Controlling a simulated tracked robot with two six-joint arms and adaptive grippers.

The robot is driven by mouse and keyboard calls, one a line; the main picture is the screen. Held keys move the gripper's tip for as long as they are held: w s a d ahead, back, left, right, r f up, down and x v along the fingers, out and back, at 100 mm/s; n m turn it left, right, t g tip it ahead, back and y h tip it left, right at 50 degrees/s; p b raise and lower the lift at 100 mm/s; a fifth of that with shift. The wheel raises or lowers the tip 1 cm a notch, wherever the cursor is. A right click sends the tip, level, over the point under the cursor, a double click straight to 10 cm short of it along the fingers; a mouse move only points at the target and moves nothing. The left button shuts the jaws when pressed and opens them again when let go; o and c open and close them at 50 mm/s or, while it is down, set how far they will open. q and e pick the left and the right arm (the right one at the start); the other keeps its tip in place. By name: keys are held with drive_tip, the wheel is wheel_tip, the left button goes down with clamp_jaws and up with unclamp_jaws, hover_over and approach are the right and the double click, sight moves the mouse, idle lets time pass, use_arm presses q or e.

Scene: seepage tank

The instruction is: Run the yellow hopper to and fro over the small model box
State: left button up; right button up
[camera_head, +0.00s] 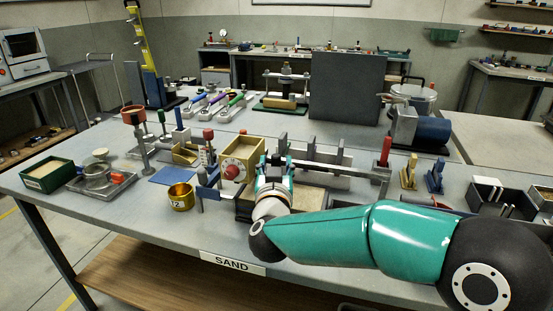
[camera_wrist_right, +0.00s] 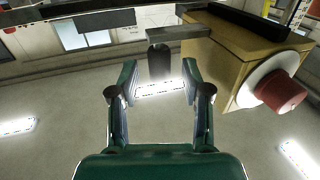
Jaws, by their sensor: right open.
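The yellow hopper (camera_head: 244,153) is a box with a white dial and a red knob on its front, standing on the bench left of my right gripper. It also shows at the right of the right wrist view (camera_wrist_right: 222,57). My right gripper (camera_head: 276,160) is open beside the hopper. In the right wrist view its two fingers (camera_wrist_right: 160,85) are apart, with a dark peg (camera_wrist_right: 159,62) on a grey bar in line with the gap; I cannot tell whether they touch it. The small model box (camera_head: 311,197) seems to be the low wooden-sided box behind my forearm, mostly hidden. My left gripper is not in view.
A grey rail (camera_head: 335,167) runs to the right behind my gripper, with a red-handled post (camera_head: 385,152) at its end. A brass cup (camera_head: 181,196) and blue mat (camera_head: 168,174) lie left. A dark panel (camera_head: 346,90) stands behind.

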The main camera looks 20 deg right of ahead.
drive_tip(key=shift+x, duration=1.1)
clamp_jaws()
